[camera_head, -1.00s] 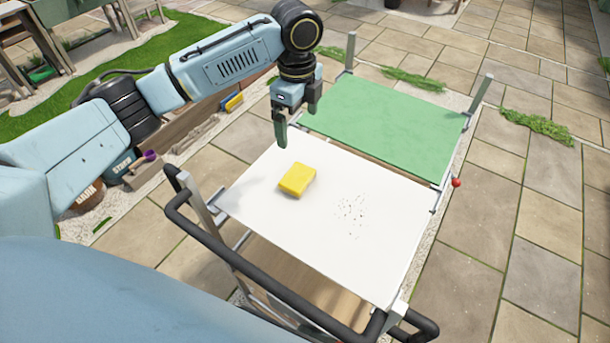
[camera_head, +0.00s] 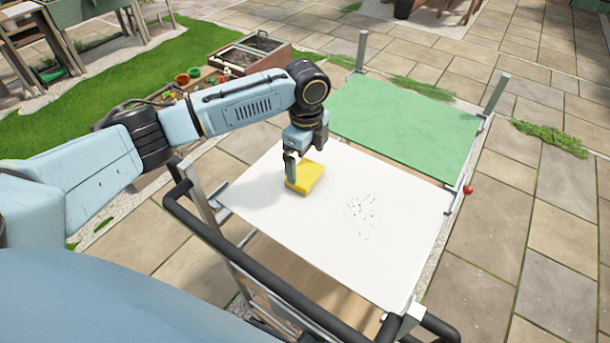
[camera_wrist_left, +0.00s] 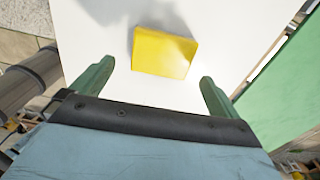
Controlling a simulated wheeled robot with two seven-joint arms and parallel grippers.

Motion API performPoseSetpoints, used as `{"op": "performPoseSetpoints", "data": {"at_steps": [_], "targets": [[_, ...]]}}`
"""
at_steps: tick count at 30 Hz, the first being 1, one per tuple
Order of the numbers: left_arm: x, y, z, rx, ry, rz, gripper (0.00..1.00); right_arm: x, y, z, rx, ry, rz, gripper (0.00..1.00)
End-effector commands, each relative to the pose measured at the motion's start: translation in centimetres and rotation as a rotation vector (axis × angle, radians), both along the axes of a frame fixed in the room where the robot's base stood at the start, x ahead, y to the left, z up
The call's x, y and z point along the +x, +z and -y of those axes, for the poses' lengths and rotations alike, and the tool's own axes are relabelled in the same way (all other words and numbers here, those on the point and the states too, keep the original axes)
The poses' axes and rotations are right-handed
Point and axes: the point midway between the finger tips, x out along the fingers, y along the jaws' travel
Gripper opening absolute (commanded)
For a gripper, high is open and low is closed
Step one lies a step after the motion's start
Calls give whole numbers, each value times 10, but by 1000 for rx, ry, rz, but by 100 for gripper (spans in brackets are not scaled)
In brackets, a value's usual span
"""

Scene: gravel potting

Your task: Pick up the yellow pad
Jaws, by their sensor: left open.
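The yellow pad (camera_head: 308,178) lies flat on the white top (camera_head: 270,225) of the cart, toward its far left part. It also shows in the left wrist view (camera_wrist_left: 163,54), beyond the fingertips and roughly centred between them. My left gripper (camera_head: 305,165) is open and empty, just above and beside the pad, and its near finger overlaps the pad's left edge in the head view. In the left wrist view the two green fingers (camera_wrist_left: 155,85) are spread wider than the pad. My right gripper is not in view.
Dark specks (camera_head: 362,212) lie scattered on the white top right of the pad. A green panel (camera_head: 405,125) adjoins behind it. A black handle rail (camera_head: 250,262) runs along the near left side, with metal posts at the corners. The rest of the white top is clear.

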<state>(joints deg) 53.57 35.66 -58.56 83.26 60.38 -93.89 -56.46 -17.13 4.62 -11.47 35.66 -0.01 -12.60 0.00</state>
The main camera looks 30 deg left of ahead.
Motion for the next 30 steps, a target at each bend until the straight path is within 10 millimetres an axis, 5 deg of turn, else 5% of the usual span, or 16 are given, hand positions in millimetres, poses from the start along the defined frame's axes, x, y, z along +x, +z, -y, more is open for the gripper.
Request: {"op": "performPoseSetpoints", "data": {"at_steps": [12, 21, 30], "targets": [[2, -49, -5, 0, 0, -1, 100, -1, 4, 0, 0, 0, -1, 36], [3, -54, -5, 0, -1, 1, 100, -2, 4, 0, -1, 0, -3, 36], [3, -54, -5, 0, 0, 1, 61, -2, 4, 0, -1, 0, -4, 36]]}}
